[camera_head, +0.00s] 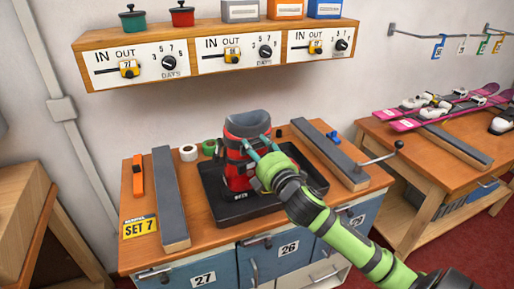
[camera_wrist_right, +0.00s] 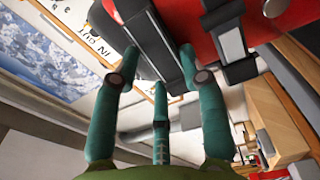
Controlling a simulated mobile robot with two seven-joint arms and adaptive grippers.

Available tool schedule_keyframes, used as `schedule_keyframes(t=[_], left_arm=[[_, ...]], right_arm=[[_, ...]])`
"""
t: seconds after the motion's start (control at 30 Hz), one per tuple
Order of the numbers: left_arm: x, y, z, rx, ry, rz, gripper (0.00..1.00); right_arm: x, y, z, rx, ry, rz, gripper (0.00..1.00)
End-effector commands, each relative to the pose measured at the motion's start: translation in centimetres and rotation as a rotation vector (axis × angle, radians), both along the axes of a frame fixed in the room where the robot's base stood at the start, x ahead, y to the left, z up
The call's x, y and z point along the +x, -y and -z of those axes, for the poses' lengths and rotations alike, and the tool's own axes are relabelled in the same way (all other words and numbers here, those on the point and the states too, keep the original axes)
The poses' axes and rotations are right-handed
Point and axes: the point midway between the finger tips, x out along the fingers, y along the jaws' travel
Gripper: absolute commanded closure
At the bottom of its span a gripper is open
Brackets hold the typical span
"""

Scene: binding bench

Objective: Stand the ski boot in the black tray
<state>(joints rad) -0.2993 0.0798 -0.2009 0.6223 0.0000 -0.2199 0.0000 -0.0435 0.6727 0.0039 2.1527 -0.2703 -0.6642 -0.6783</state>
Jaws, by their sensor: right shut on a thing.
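The ski boot (camera_head: 238,170) is red with dark grey straps and a dark cuff. It is upright over the black tray (camera_head: 280,203), its sole within the tray's outline; I cannot tell whether it rests on the floor of the tray. My right gripper (camera_head: 261,147) is shut on the upper cuff of the boot from the right. In the right wrist view the teal fingers (camera_wrist_right: 158,62) reach the dark cuff, with the red shell of the boot (camera_wrist_right: 200,45) beyond them. The boot's far side is hidden. My left gripper is not in view.
Long grey-topped rails flank the tray, left (camera_head: 169,195) and right (camera_head: 329,152). White tape (camera_head: 188,153) and green tape (camera_head: 209,147) lie behind it. A crank handle (camera_head: 381,158) sticks out at right. A shelf with dials (camera_head: 220,55) hangs above.

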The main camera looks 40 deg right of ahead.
Motion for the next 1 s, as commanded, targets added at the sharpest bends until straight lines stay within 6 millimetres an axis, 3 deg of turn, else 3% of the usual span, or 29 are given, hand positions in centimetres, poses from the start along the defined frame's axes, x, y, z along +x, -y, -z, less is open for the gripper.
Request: schedule_keyframes(t=[0.03,0.07,0.1,0.57,1.0], left_arm=[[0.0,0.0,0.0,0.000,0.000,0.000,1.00],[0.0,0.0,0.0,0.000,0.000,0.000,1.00],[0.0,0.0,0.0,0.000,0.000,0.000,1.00],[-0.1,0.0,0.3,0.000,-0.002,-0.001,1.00],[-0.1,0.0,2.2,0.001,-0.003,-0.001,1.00]], right_arm=[[0.0,0.0,-0.6,-0.007,0.012,-0.002,1.00],[0.0,0.0,0.0,0.000,-0.001,0.000,0.46],[0.0,0.0,0.0,0.000,-0.001,0.000,0.34],[-0.8,-0.1,0.1,0.000,-0.001,-0.001,0.34],[-9.0,-1.6,0.4,0.000,-0.002,-0.001,0.34]])
